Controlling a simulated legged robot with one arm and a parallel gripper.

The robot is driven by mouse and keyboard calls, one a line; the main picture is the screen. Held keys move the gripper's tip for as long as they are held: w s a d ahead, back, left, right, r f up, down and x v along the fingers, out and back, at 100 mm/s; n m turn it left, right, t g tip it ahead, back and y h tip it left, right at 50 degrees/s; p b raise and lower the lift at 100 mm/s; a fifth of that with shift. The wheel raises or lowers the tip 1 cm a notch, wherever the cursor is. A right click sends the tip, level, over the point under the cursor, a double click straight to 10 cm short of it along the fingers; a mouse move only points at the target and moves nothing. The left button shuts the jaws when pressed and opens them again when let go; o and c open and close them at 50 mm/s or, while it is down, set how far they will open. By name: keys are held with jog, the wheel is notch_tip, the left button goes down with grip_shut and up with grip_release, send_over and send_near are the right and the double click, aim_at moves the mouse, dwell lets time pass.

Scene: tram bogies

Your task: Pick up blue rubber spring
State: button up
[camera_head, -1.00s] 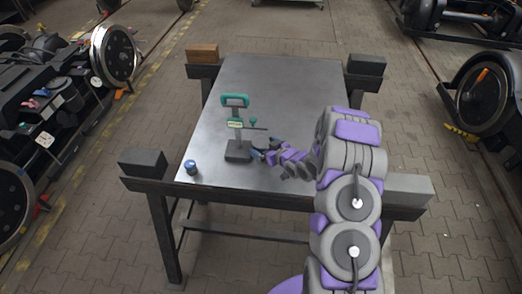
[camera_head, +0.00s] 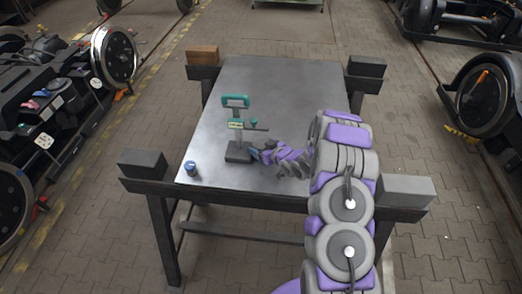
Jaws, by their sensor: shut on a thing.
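The blue rubber spring (camera_head: 190,168) is a small blue cylinder with a dark top. It stands upright near the front left corner of the metal table (camera_head: 290,92). My gripper (camera_head: 256,153) is low over the table, to the right of the spring and well apart from it. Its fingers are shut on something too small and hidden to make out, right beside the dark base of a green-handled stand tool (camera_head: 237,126). I cannot tell whether the fingers touch that base.
Dark blocks (camera_head: 142,163) and a brown block (camera_head: 202,55) sit on the table's side supports. The far part of the tabletop is clear. Bogies with wheels (camera_head: 115,54) stand on both sides.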

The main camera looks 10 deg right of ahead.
jog(key=c, duration=0.5)
jog(key=shift+o, duration=0.2)
jog(key=shift+r, duration=0.15)
